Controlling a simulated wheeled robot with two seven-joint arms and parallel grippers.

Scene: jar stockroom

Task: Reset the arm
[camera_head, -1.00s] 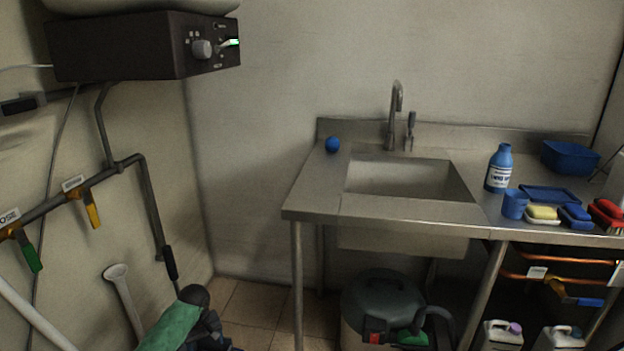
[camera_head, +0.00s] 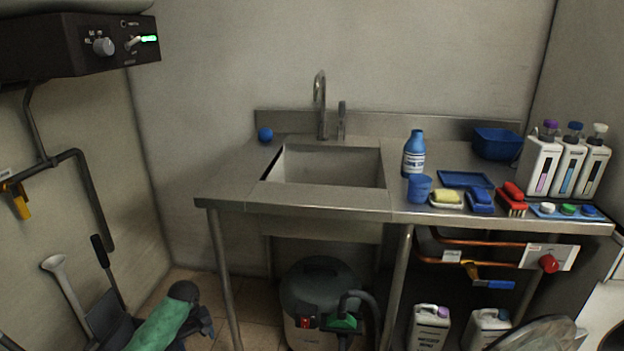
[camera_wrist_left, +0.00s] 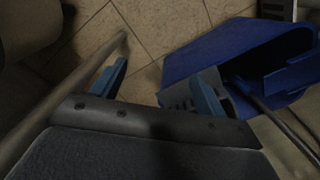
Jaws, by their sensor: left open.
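My left gripper (camera_wrist_left: 158,86) shows in the left wrist view. Its two blue-tipped fingers stand apart with nothing between them, above the tiled floor. A blue hollow thing like a dustpan or bin (camera_wrist_left: 220,48) lies just beyond the right finger; I cannot tell whether they touch. A grey pole (camera_wrist_left: 75,88) runs slantwise close to the left finger. In the head view, a green and black shape at the lower left looks like part of my arm, but no fingertips can be made out. My right gripper is in neither view.
A steel sink counter (camera_head: 235,188) carries a blue bottle (camera_head: 413,155), a blue cup (camera_head: 419,188), brushes and white dispensers (camera_head: 540,165). A lidded bin (camera_head: 318,285) and white jugs (camera_head: 428,328) stand below. A dark control box (camera_head: 70,45) hangs at the upper left.

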